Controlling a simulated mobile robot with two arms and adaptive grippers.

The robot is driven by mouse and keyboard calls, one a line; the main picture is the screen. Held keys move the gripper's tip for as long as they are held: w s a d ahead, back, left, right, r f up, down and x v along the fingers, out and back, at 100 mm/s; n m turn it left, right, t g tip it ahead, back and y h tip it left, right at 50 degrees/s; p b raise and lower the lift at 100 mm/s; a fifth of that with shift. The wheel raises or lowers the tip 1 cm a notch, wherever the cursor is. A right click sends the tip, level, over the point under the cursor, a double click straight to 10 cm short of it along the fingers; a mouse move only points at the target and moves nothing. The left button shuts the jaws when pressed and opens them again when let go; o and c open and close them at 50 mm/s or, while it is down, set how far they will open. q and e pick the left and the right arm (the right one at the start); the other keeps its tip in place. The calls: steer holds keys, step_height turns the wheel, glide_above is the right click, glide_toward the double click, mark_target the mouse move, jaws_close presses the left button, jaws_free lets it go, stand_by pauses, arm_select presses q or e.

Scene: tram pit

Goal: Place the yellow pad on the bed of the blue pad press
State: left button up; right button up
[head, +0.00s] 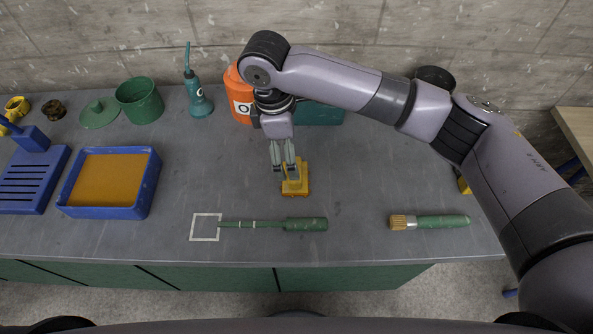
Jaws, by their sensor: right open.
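The yellow pad (296,186) lies on the grey bench near the middle, a small block with a raised part. My right gripper (287,174) points down at it, open, with its fingertips at the raised part. I cannot tell whether the fingers touch it. The blue pad press (30,182) stands at the left edge, partly cut off, with dark slots across its flat bed. No pad shows on the visible part of the bed. My left gripper is not in view.
A blue tray (152,184) with an orange-yellow filling stands between press and pad. A green screwdriver (305,224) and a brush (440,222) lie in front. A green pot (139,101), an oil can (199,103) and an orange container (236,88) stand behind.

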steer(key=f, duration=0.3)
steer(key=shift+d, duration=0.25)
steer(key=shift+f+p, duration=0.25)
steer(key=shift+p, duration=0.05)
steer(key=f, duration=0.2)
steer(key=d+f+p, duration=0.1)
steer(key=f, duration=0.1)
steer(key=shift+w+f+p, duration=0.15)
steer(key=shift+p, duration=0.15)
steer(key=shift+f, duration=0.3)
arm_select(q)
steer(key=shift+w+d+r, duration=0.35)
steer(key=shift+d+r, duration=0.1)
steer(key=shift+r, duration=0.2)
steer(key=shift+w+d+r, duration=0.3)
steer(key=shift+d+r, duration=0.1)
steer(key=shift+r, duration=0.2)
arm_select(e)
steer(key=shift+c, duration=0.3)
steer(key=c, duration=1.3)
steer(key=shift+r, duration=0.1)
